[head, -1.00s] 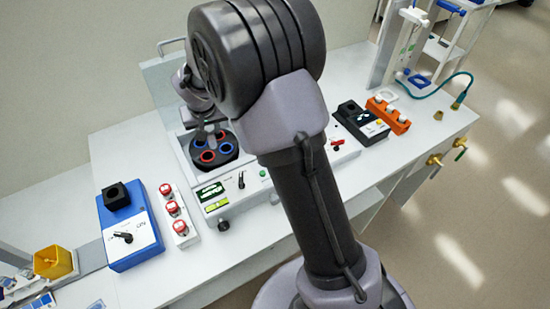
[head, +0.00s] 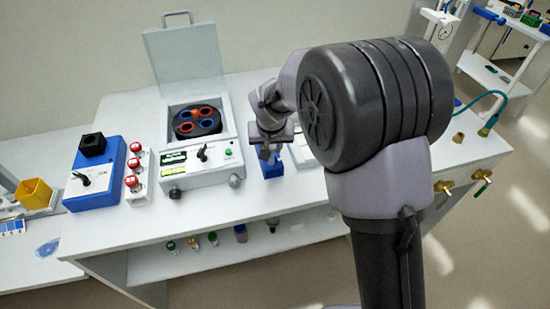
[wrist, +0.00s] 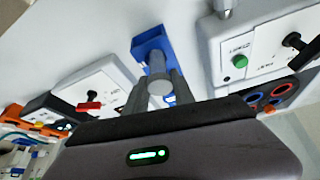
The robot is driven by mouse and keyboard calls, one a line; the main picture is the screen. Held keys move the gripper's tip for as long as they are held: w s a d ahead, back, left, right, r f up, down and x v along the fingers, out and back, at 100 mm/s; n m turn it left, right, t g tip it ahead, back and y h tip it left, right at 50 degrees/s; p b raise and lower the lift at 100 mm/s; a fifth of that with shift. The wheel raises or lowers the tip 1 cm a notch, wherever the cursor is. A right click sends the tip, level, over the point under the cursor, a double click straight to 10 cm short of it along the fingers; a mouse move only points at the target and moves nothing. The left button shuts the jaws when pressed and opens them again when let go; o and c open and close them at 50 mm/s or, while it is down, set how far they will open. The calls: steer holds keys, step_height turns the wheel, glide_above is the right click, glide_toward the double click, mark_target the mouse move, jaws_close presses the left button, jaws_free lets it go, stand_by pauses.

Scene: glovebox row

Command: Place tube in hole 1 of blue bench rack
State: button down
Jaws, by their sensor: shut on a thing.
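My gripper (wrist: 162,92) is shut on the tube (wrist: 157,63), whose round grey end faces the camera in the wrist view. The tube lines up with the blue bench rack (wrist: 150,42). I cannot tell whether its far end is inside a hole or just above it, and the hole numbers are not readable. In the head view my gripper (head: 268,150) points down at the blue bench rack (head: 272,168), right of the centrifuge. The tube is hidden there.
The open centrifuge (head: 203,165) has a dark rotor (head: 197,122) with red and blue rings; its lid (head: 185,55) stands up behind. Left are red-capped items (head: 132,181) and a blue mixer (head: 97,185). White bench shows in front of the rack.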

step_height(320, 180, down, 2)
steer(key=shift+f, duration=0.1)
steer(key=shift+f+b, duration=0.1)
steer(key=shift+b, duration=0.2)
steer(key=c, duration=1.1)
jaws_free()
steer(key=shift+o, duration=0.2)
